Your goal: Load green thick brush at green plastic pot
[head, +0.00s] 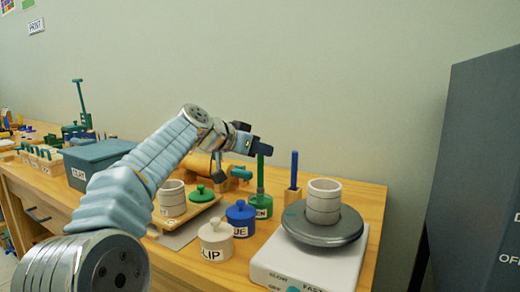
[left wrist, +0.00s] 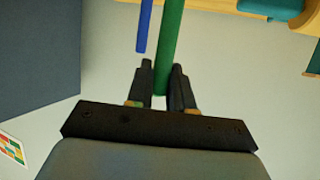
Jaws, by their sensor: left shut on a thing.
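My left gripper (head: 262,150) is shut on the upper end of the green brush (head: 260,174), which stands about upright. In the left wrist view the brush's green handle (left wrist: 172,45) runs between the two fingertips (left wrist: 161,90). In the head view the brush's lower end goes down at the green pot (head: 261,207), whose label is partly hidden; the bristles are out of sight and appear to be inside it. A green lid (head: 202,194) lies apart, to the left of the pot. My right gripper is not in view.
A blue brush (head: 294,169) stands in a wooden holder (head: 292,195) close right. A blue pot (head: 240,215) and a white SLIP pot (head: 215,238) stand in front. A pottery wheel (head: 322,233) bears a pale clay cylinder (head: 323,204). A grey bin (head: 90,160) sits left.

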